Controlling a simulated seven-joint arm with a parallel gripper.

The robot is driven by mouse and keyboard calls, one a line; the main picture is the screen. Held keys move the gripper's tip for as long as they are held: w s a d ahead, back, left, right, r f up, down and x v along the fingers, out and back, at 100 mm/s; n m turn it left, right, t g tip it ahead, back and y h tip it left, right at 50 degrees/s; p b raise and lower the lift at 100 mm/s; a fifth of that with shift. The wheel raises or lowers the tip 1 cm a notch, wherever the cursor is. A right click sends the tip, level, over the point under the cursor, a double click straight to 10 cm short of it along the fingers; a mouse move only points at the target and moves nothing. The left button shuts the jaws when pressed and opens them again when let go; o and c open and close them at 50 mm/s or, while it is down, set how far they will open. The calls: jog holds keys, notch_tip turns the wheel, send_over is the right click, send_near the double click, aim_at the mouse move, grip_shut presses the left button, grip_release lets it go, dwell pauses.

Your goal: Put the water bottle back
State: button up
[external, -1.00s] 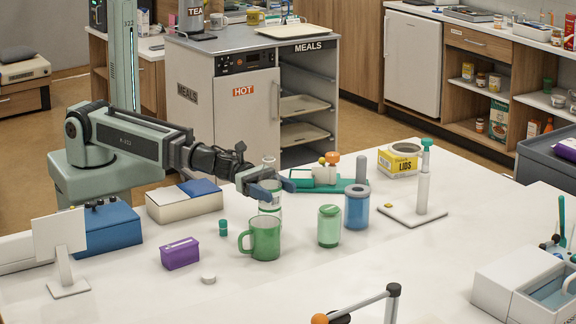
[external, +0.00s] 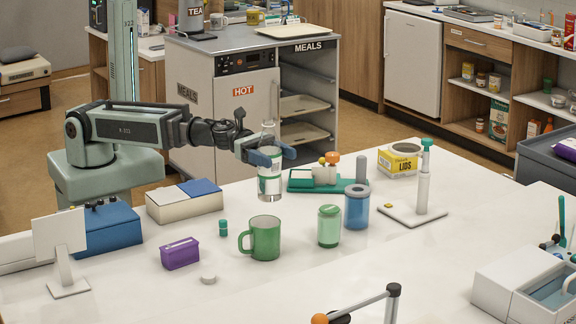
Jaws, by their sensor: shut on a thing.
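The water bottle (external: 269,184) is clear with a pale label and stands upright in the air in the external view. My gripper (external: 271,156) is shut on its upper part. The bottle's base shows just above and behind the green mug (external: 262,238), apart from the table. A blue cylindrical holder (external: 356,207) with an open-looking top stands to the right, beyond the green lidded jar (external: 329,226).
A teal tray (external: 301,184) with small items lies right of the bottle. A yellow LIDS tin (external: 399,160) and a post on a white base (external: 421,195) stand further right. A purple box (external: 180,253) and a small teal-capped vial (external: 223,228) are left of the mug.

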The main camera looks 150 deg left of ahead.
aim_at(272, 136)
jog(key=shift+r, duration=2.3)
jog(key=shift+w+d+r, duration=0.1)
jog(key=shift+d+r, duration=0.05)
jog(key=w+d+m+g+h, duration=0.3)
jog(key=d+m+h, duration=0.35)
jog(key=d, duration=1.45)
jog(key=w+d+m+g+h, duration=0.3)
jog(key=d+h, duration=0.6)
jog(key=d, duration=1.2)
notch_tip(272, 136, down, 15)
jog(key=t, duration=0.1)
jog(key=shift+s+m, duration=0.35)
jog(key=shift+a+f+y, duration=0.1)
jog(key=shift+f+y, duration=0.1)
jog(key=shift+y, duration=0.05)
jog(key=o, duration=1.2)
jog(key=shift+o, duration=0.2)
jog(key=shift+r, duration=0.1)
